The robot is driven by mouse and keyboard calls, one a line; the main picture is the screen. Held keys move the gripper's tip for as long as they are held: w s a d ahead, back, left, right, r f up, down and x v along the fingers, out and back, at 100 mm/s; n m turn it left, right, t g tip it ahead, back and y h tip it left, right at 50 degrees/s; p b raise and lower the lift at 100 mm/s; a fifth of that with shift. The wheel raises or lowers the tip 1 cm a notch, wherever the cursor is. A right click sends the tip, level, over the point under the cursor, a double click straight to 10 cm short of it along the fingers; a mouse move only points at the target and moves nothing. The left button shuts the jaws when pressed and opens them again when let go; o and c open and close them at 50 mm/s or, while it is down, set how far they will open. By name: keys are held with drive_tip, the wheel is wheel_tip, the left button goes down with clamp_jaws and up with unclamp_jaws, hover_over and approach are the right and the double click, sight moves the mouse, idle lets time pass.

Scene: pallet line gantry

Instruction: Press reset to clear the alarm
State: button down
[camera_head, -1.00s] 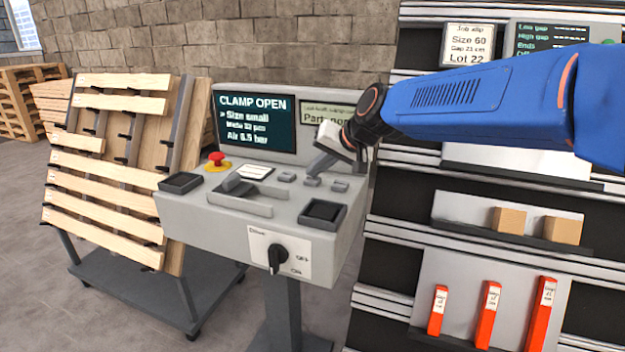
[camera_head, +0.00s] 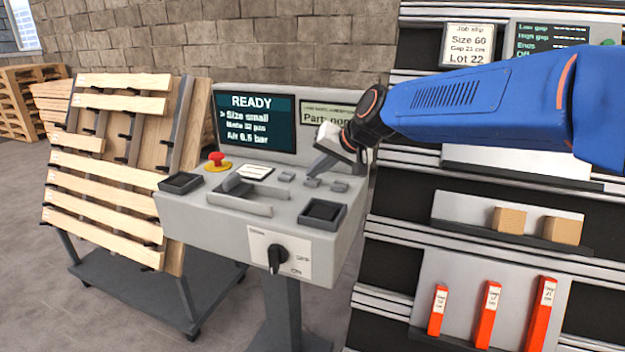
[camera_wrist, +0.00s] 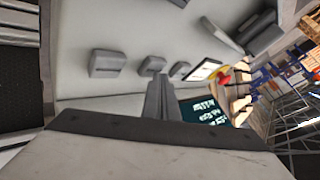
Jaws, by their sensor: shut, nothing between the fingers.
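The grey control console (camera_head: 190,215) stands in the middle of the head view. Its screen (camera_head: 257,122) reads READY, Size small and Air 6.5 bar. Three small grey buttons sit in a row below the screen: left (camera_head: 286,176), middle (camera_head: 312,182) and right (camera_head: 340,186). Their labels are not readable. My gripper (camera_head: 318,169) is shut and empty, its tips pointing down just above or at the middle button; I cannot tell if they touch. In the wrist view the closed fingers (camera_wrist: 158,85) line up with the middle button (camera_wrist: 153,65), partly covering the screen (camera_wrist: 205,110).
A red emergency stop (camera_head: 217,160), a card (camera_head: 255,172) and a grey lever handle (camera_head: 240,205) share the console top. A rotary switch (camera_head: 277,258) is on its front. A slatted pallet rig (camera_head: 110,185) stands left, a shelf rack (camera_head: 480,225) right.

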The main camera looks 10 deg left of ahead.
sight(316, 181)
drive_tip(key=shift+r, duration=0.75)
drive_tip(key=shift+r, duration=2.5)
drive_tip(key=s+d+f+h, duration=0.15)
drive_tip(key=s+d, duration=0.25)
drive_tip(key=d, duration=0.5)
drive_tip(key=s+d+f+m+h, duration=0.1)
drive_tip(key=s+d+f, duration=0.2)
drive_tip(key=d, duration=0.6)
drive_tip(key=s+d+f+h, duration=0.15)
drive_tip(key=s+d, duration=0.25)
drive_tip(key=d, duration=0.5)
drive_tip(key=s+d+f+h, duration=0.2)
drive_tip(key=s+d+f, duration=0.5)
drive_tip(key=s+d, duration=0.2)
drive_tip(key=s+d+f+m+h, duration=0.1)
drive_tip(key=s+d+f, duration=0.7)
drive_tip(key=s, duration=0.4)
drive_tip(key=shift+d+m+h, duration=0.3)
drive_tip(key=shift+d+h, duration=0.1)
drive_tip(key=shift+d, duration=0.35)
